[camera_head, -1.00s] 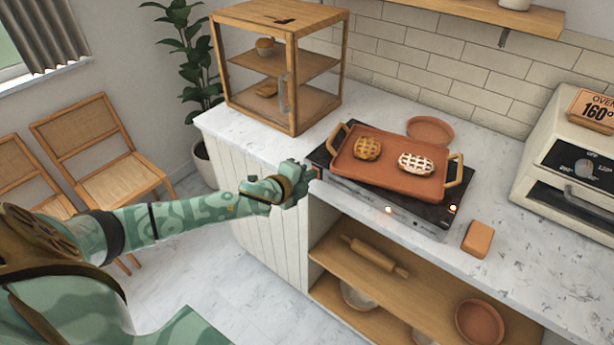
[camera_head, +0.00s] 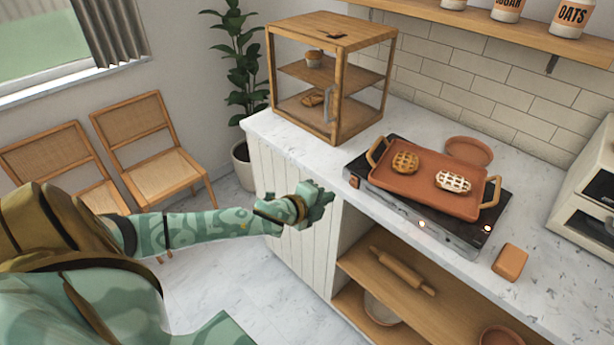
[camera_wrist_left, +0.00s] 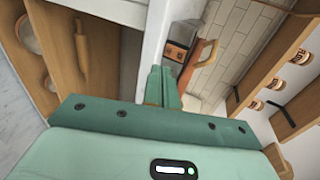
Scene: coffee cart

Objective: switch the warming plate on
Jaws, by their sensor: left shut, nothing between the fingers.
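The warming plate (camera_head: 460,240) is a flat dark unit with a metal front on the marble counter. Two small lights glow on its front side. An orange-red part (camera_head: 354,181) shows at its left end; I cannot tell its switch position. In the left wrist view, the shut fingers (camera_wrist_left: 163,85) point toward the plate's end (camera_wrist_left: 176,51). My right gripper is out of view.
A wooden display case (camera_head: 335,75) stands at the counter's back left. An orange-brown block (camera_head: 510,262) lies right of the plate. A rolling pin (camera_head: 403,270) lies on the shelf below. Two chairs (camera_head: 150,150) stand at left. Floor between chairs and cart is clear.

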